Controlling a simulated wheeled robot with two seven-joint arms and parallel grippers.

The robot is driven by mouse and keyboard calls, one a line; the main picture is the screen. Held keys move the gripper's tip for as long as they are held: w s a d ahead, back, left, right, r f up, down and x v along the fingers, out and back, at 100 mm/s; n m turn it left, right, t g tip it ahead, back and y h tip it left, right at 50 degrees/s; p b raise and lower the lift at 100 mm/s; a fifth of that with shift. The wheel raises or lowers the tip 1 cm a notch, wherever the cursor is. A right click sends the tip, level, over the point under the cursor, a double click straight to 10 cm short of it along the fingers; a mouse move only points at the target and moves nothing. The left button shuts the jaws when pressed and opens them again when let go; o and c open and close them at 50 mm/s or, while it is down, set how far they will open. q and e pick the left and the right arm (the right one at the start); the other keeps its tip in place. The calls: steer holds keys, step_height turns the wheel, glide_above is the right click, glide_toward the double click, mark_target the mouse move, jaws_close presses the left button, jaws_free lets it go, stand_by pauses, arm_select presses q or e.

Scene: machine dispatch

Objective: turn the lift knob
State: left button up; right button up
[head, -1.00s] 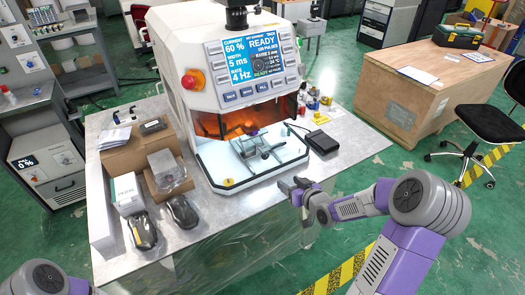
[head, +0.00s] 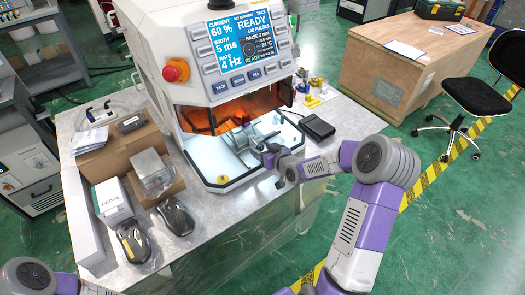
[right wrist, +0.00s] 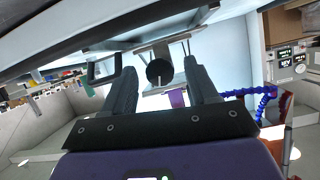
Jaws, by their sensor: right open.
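A dark round knob (right wrist: 159,73) shows in the right wrist view, on a light metal stand. I take it to be the lift knob. It appears between the two dark fingers of my right gripper (head: 265,155), which is open. I cannot tell whether the fingers touch it. In the head view the gripper is at the front right of the machine's lit chamber, beside the small metal stage (head: 243,140). The knob is hard to pick out there. The machine (head: 150,60) has a screen (head: 240,43) reading READY. My left gripper is out of view.
The orange shield (head: 205,118) hangs over the chamber opening. A black box (head: 317,127) lies on the bench (head: 225,212) right of the machine. Cartons (head: 120,155) and two packed dark items (head: 132,240) stand left. The bench front is clear.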

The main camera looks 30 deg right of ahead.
steer(key=shift+w, duration=0.2)
steer(key=shift+c, duration=0.4)
steer(key=c, duration=1)
steer(key=shift+o, duration=0.2)
steer(key=m+y+p, duration=0.1)
steer(key=p, duration=0.2)
steer(key=m+p, duration=0.1)
steer(key=p, duration=0.1)
steer(key=shift+d+r+m+y+p, duration=0.15)
steer(key=shift+m+y+p, duration=0.15)
steer(key=shift+y+p, duration=0.1)
steer(key=shift+f+m+y+p, duration=0.2)
steer(key=shift+m+y+p, duration=0.1)
steer(key=shift+p, duration=0.1)
steer(key=o, duration=1)
steer(key=shift+o, duration=0.2)
